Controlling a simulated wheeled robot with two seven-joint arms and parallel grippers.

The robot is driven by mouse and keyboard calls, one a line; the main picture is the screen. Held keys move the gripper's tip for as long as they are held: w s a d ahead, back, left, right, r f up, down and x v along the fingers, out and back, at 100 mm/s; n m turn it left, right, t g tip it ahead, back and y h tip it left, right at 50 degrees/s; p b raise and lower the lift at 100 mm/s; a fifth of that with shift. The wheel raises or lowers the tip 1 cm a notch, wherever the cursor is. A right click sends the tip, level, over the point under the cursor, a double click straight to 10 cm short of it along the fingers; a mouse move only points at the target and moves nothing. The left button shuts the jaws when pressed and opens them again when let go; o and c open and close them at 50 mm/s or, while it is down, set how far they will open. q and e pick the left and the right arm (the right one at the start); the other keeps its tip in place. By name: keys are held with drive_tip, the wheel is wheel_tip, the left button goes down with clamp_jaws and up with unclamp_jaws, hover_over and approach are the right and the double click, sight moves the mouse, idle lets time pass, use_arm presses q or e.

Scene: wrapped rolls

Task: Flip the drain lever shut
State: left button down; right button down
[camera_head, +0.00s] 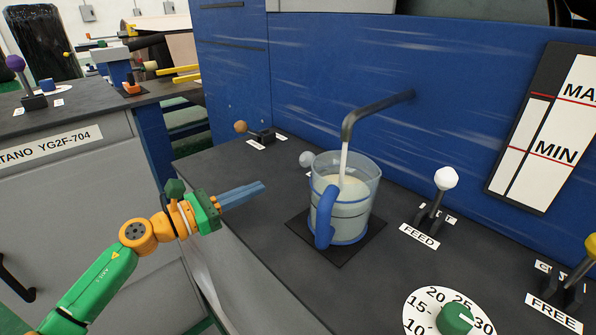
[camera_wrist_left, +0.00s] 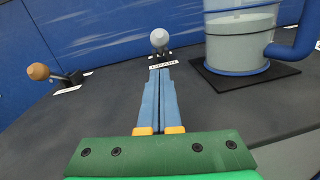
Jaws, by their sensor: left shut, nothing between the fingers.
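My left gripper (camera_head: 260,187) reaches in from the left over the dark counter, its blue fingers together and empty. In the left wrist view, its fingertips (camera_wrist_left: 160,72) point toward a lever with a grey knob (camera_wrist_left: 159,38), with a small label in front that is too blurred to read. That grey knob (camera_head: 306,158) also shows in the head view, just left of the jug. A brown-knobbed lever (camera_head: 240,127) lies tilted farther back, with labels I cannot read; it also shows in the left wrist view (camera_wrist_left: 38,72). I cannot tell which lever is the drain. My right gripper is out of view.
A clear jug with a blue handle (camera_head: 324,215) stands on a dark mat under a spout (camera_head: 360,108) pouring pale liquid. Right of it are the white FEED lever (camera_head: 446,178), a dial (camera_head: 455,319) and a yellow lever (camera_head: 591,245). The blue panel (camera_head: 300,80) stands behind.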

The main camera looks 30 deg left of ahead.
use_arm(q)
drive_tip(key=shift+s+a, duration=0.1)
drive_tip(key=shift+s, duration=0.1)
drive_tip(key=shift+w+r, duration=0.1)
drive_tip(key=shift+w, duration=0.05)
drive_tip(key=p+x, duration=0.2)
drive_tip(key=x, duration=0.7)
drive_tip(key=shift+p, duration=0.35)
drive_tip(key=shift+w+d, duration=0.35)
drive_tip(key=shift+w, duration=0.05)
